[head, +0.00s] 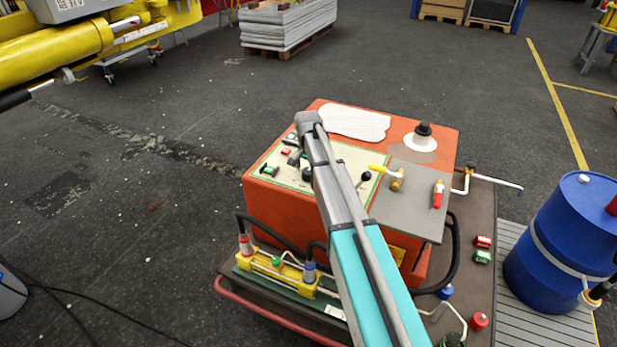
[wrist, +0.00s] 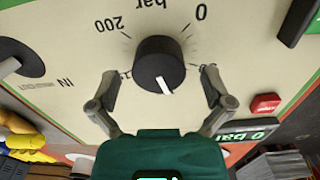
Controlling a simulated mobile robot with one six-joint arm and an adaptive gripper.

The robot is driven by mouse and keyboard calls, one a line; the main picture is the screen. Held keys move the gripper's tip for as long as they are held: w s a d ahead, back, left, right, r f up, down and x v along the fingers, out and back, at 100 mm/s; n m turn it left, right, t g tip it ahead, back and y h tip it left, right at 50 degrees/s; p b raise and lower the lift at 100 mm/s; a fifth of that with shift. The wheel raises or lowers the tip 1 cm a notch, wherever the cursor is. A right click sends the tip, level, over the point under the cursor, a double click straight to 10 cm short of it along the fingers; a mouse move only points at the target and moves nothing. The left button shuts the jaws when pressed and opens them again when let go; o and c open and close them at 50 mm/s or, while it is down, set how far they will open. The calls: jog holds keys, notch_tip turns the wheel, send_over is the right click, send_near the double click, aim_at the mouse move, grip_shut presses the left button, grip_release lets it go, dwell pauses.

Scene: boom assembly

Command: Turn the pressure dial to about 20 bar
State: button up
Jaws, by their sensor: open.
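The pressure dial (wrist: 160,62) is a black round knob with a white pointer mark on its near side, pointing down and slightly right in the wrist view. Printed "bar", "0" and "200" markings stand above it, upside down or tilted. My gripper (wrist: 158,76) is open, with one finger on each side of the knob and a visible gap to it on both sides.
In the wrist view a red button (wrist: 265,103) lies right of the dial, and another black knob (wrist: 18,62) lies left. On the machine top, a yellow-handled valve (head: 390,175) and a red-handled one (head: 438,192) stand right. A blue drum (head: 550,245) stands at right.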

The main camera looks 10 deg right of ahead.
jog(key=shift+f+b, duration=0.4)
jog(key=shift+f, duration=0.2)
jog(key=shift+d, duration=0.1)
jog(key=shift+c, duration=0.3)
jog(key=c, duration=1.1)
